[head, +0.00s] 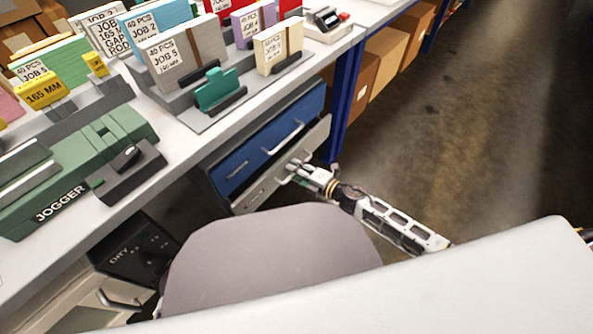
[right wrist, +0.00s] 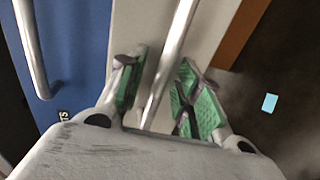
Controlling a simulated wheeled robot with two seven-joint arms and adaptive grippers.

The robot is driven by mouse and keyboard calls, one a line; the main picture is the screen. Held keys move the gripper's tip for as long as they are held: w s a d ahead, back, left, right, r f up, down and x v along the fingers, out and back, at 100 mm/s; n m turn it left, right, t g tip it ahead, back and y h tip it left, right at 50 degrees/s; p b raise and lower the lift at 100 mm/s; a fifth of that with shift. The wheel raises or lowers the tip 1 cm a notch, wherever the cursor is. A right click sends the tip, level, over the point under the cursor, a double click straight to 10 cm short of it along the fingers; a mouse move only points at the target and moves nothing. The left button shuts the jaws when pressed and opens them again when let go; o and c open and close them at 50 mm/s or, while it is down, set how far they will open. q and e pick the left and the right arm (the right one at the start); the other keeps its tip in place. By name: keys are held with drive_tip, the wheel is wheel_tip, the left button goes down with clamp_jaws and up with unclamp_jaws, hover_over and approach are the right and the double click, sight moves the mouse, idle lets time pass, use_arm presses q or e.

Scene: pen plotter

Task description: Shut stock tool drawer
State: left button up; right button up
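A drawer unit under the long table has a blue drawer (head: 270,140) above and a light grey drawer (head: 318,134) below, each with a metal bar handle. I cannot read their labels well enough to tell which is the stock tool drawer. How far either drawer stands out is hard to judge. My right gripper (head: 292,172) is at the grey drawer's front. In the right wrist view its green-padded fingers (right wrist: 160,95) are apart, one on each side of the grey drawer's handle (right wrist: 172,55), with gaps visible. The blue drawer (right wrist: 75,55) is at left there. My left gripper is not seen.
A grey rounded seat-like panel (head: 270,255) stands in front of the drawers. A green jogger (head: 75,180) and paper stacks crowd the table (head: 190,150). A blue post (head: 345,100) and cardboard boxes (head: 388,50) stand right of the drawers. The floor at right is clear.

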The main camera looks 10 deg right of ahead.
clamp_jaws()
idle(0.3)
drive_tip(key=x, duration=0.1)
drive_tip(key=p+x, duration=0.1)
drive_tip(key=x, duration=0.1)
drive_tip(key=shift+w+a+r, duration=0.25)
drive_tip(key=shift+w+r, duration=0.05)
drive_tip(key=shift+w, duration=0.05)
drive_tip(key=shift+w+a, duration=0.15)
drive_tip(key=shift+w, duration=0.05)
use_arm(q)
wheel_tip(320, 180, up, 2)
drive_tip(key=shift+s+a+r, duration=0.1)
